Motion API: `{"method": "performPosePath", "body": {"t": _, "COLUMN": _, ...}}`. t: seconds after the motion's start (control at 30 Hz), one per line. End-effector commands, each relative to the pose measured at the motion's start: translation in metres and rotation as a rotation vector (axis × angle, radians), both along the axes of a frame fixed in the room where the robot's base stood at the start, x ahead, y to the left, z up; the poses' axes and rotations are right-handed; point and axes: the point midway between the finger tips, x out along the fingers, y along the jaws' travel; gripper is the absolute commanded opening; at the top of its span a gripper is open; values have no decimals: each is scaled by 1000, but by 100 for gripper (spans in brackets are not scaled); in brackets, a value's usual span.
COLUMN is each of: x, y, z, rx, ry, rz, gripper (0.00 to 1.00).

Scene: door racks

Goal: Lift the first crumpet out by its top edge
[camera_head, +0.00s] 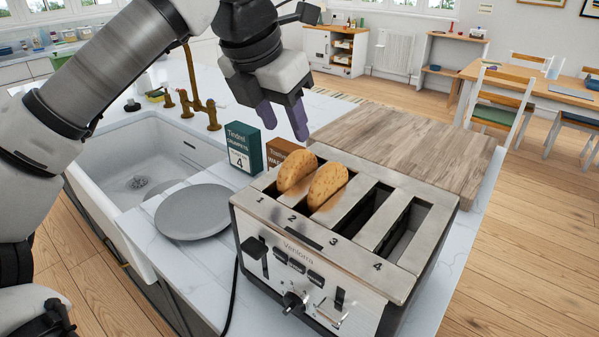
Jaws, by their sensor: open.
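A silver four-slot toaster (310,262) stands on the counter, its slots numbered 1 to 4. Two round, golden-brown crumpets stand upright in it with their top parts showing above the slots. The first crumpet (294,172) is in the leftmost slot, 1, and the second crumpet (328,186) is in slot 2. Slots 3 and 4 look empty. The crumpets' lower parts are hidden in the toaster. My gripper (284,126) is open and empty, its purple fingers pointing down, above and behind the crumpets in the picture and apart from them.
A grey plate (194,212) lies left of the toaster, near the sink (150,160). A teal box (244,147) and a brown box (281,152) stand behind the toaster. A wooden board (410,145) lies behind right. A dark cord runs down the toaster's left side.

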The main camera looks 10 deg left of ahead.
Motion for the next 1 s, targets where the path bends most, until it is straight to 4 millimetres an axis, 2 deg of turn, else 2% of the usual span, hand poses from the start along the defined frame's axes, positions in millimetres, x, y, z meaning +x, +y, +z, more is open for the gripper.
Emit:
{"method": "performPosePath", "body": {"t": 0.13, "x": 7, "y": -4, "z": -19, "rx": 0, "ry": 1, "rz": -1, "gripper": 45}}
{"method": "performPosePath", "body": {"t": 0.37, "x": 12, "y": -9, "z": -34, "rx": 0, "ry": 1, "rz": -3, "gripper": 45}}
{"method": "performPosePath", "body": {"t": 0.63, "x": 23, "y": -17, "z": -69, "rx": -1, "ry": 1, "rz": -2, "gripper": 45}}
{"method": "performPosePath", "body": {"t": 0.93, "x": 25, "y": -18, "z": -75, "rx": 0, "ry": 0, "rz": 0, "gripper": 45}}
{"method": "performPosePath", "body": {"t": 1.0, "x": 25, "y": -18, "z": -75, "rx": 0, "ry": 0, "rz": 0, "gripper": 36}}
